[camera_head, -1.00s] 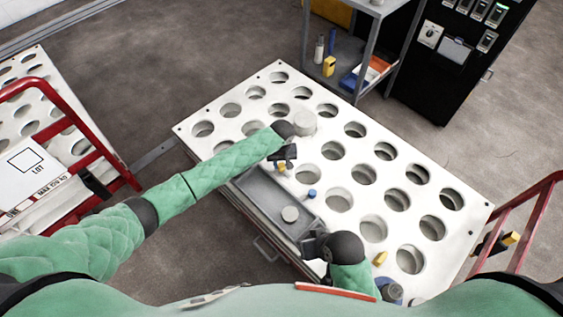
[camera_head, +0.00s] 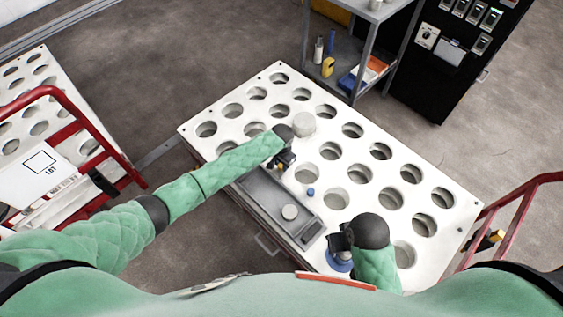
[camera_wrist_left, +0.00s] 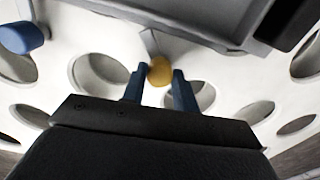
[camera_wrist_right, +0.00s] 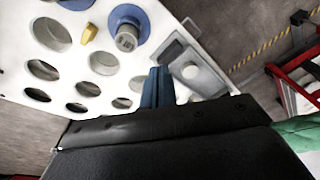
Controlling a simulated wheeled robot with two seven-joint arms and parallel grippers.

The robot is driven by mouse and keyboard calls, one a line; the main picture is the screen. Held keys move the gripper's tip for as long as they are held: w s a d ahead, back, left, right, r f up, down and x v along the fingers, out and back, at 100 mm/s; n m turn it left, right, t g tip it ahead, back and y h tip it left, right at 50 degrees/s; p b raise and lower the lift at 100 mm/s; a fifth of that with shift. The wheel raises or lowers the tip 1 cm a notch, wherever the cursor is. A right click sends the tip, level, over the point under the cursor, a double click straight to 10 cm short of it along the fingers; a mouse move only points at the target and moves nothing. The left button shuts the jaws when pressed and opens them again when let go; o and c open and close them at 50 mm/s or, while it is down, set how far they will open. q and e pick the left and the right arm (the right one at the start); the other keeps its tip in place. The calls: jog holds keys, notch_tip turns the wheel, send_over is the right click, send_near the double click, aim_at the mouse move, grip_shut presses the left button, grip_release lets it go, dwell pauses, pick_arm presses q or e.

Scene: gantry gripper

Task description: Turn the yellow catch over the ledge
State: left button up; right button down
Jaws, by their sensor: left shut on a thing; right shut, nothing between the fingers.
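The yellow catch (camera_wrist_left: 160,72) sits between the blue fingers of my left gripper (camera_wrist_left: 158,84), which is shut on it. A thin grey piece (camera_wrist_left: 150,42) stands beside the catch, near the grey tray; I cannot tell whether it is the ledge. In the head view the left gripper (camera_head: 284,163) is at the tray's far end and largely covers the catch. My right gripper (camera_wrist_right: 158,82) is shut and empty, above the near part of the white perforated table (camera_head: 335,120). In the head view it (camera_head: 338,240) is beside a blue round base.
The grey tray (camera_head: 262,197) holds a round light disc (camera_head: 290,212). The right wrist view shows a blue flanged part (camera_wrist_right: 128,33) and a loose yellow piece (camera_wrist_right: 89,33). Red rails (camera_head: 100,130) flank the table.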

pick_arm(q)
jog(key=m+p, duration=0.1)
jog(key=m, duration=0.3)
jog(key=shift+m+p, duration=0.35)
jog(key=shift+m, duration=1.35)
pick_arm(e)
notch_tip(320, 180, down, 8)
jog(key=w, duration=0.1)
jog(key=shift+w+a, duration=0.15)
jog(key=shift+w, duration=0.2)
jog(key=shift+f, duration=0.15)
pick_arm(q)
jog(key=o, duration=1)
jog(key=shift+c, duration=0.2)
